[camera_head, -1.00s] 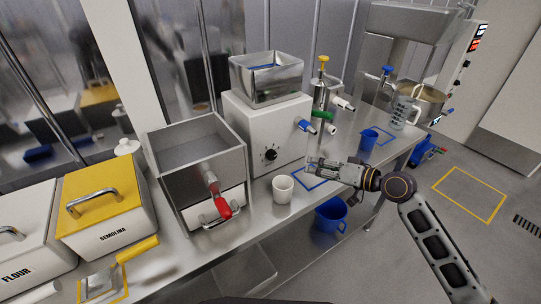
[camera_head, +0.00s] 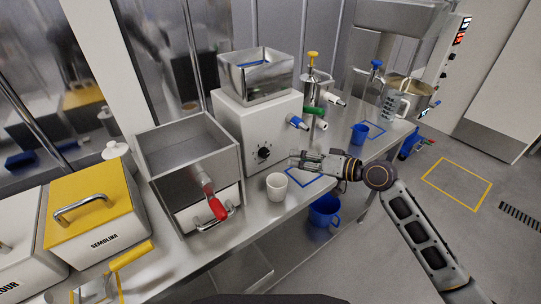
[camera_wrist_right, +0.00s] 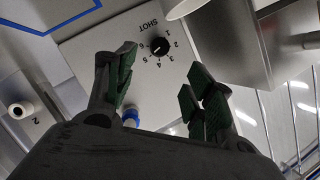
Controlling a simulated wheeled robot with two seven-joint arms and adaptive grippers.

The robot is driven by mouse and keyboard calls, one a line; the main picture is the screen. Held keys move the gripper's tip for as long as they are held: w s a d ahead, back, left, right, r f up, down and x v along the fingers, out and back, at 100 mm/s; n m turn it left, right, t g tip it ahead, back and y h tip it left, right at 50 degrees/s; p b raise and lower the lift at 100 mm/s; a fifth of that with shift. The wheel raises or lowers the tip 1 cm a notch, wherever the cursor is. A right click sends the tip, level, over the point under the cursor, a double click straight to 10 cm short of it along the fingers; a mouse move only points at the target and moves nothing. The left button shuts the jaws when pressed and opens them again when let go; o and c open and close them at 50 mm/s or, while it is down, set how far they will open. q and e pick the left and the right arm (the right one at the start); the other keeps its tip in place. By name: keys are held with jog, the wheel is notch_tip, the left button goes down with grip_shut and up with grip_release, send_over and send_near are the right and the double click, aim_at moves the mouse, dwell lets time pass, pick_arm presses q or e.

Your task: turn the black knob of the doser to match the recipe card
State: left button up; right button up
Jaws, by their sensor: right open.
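The doser is a white box (camera_head: 240,140) with a steel hopper on top, on the steel counter. Its black knob (camera_head: 264,152) is on the front face. In the right wrist view, the knob (camera_wrist_right: 159,46) has a printed dial of numbers and the word SHOT around it; I cannot surely tell which number its pointer marks. My right gripper (camera_head: 294,160) is open and empty, just right of the knob in the head view. In the wrist view, its fingers (camera_wrist_right: 162,72) are spread, with the knob beyond the gap, apparently untouched. I cannot make out a recipe card. My left gripper is not in view.
A white cup (camera_head: 277,187) stands in front of the doser, near the gripper. A steel bin with a red-handled lever (camera_head: 217,208) stands left of the doser. A blue-nozzled spout (camera_head: 297,122) sticks out at its right. A blue-outlined counter area (camera_head: 305,178) lies below the gripper.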

aim_at(266, 155)
jog(key=p+x, duration=0.1)
jog(key=x, duration=0.9)
jog(key=shift+x, duration=1.05)
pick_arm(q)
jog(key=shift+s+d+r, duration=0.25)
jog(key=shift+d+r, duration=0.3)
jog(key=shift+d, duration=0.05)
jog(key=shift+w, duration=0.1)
pick_arm(e)
jog(key=c, duration=1)
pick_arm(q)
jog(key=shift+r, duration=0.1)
